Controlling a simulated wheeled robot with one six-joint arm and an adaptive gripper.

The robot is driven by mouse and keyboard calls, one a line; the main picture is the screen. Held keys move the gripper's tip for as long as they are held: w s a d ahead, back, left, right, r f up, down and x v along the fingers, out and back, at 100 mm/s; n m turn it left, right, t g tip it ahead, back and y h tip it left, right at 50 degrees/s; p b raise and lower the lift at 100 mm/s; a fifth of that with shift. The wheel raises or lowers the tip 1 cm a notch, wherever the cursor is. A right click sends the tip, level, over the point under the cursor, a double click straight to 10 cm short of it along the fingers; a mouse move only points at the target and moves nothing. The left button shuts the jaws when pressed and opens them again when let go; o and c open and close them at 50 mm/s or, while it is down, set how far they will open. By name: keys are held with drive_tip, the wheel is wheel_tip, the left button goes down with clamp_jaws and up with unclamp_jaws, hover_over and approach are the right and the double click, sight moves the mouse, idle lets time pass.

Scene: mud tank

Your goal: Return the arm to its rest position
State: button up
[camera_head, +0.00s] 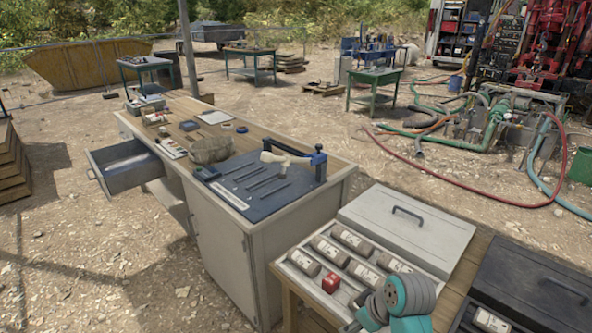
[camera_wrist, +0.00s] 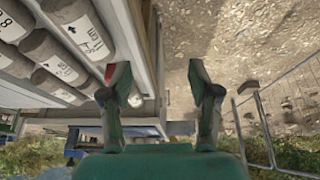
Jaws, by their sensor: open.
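My gripper (camera_wrist: 158,84) is open in the wrist view, with its two dark green fingers well apart. Nothing is held between them; a pale edge and gravel ground show in the gap. Part of my arm (camera_head: 398,300), teal and grey, shows at the bottom of the head view, near the front of the core tray. The gripper's fingers cannot be made out there. A small red patch shows beside the left finger in the wrist view, mostly hidden.
A dark case (camera_head: 540,285) is at right. A workbench (camera_head: 225,220) with an open drawer (camera_head: 125,165) stands left. Gravel between is clear.

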drive_tip(key=s+d+f+m+t+h, duration=0.1)
drive_tip(key=s+f+m+t, duration=0.2)
drive_tip(key=s+f, duration=0.5)
drive_tip(key=s+d+f+m+t+h, duration=0.15)
drive_tip(key=s+f, duration=0.35)
drive_tip(key=s, duration=0.6)
drive_tip(key=s+r+m+t, duration=0.2)
drive_tip(key=s+r+t, duration=0.1)
drive_tip(key=s+r, duration=0.5)
drive_tip(key=s+d+r+m+t, duration=0.1)
drive_tip(key=s+r+m+t, duration=0.1)
drive_tip(key=s+r, duration=0.6)
drive_tip(key=s+t, duration=0.1)
drive_tip(key=s, duration=0.6)
drive_tip(key=shift+s+d+t+h, duration=0.15)
drive_tip(key=shift+d+t+h, duration=0.1)
drive_tip(key=shift+t+h, duration=0.1)
